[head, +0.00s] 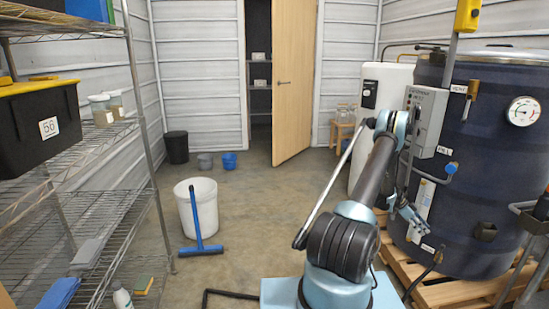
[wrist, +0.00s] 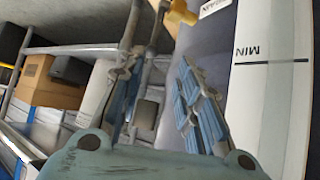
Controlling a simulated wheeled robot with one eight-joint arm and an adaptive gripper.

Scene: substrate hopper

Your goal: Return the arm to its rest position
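My arm (head: 345,235) rises from its light-blue base in the head view, with its elbow bent and the wrist folded down at the upper right. My gripper (head: 412,212) hangs in front of the dark blue tank (head: 470,170), near the white level strip (head: 422,208). In the wrist view my gripper (wrist: 160,80) has its two blue-padded fingers apart, with nothing held between them. A white strip marked MIN (wrist: 262,85) shows close to the right finger. A yellow-handled part (wrist: 181,13) shows beyond the fingertips. Whether the gripper touches the tank cannot be told.
A grey control box (head: 426,120), a blue-handled valve (head: 451,168) and a wooden pallet (head: 455,293) are close to the arm. A wire shelf (head: 95,160) stands left. A white bucket (head: 197,207) with a blue squeegee (head: 200,248) is on the floor. The middle floor is clear.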

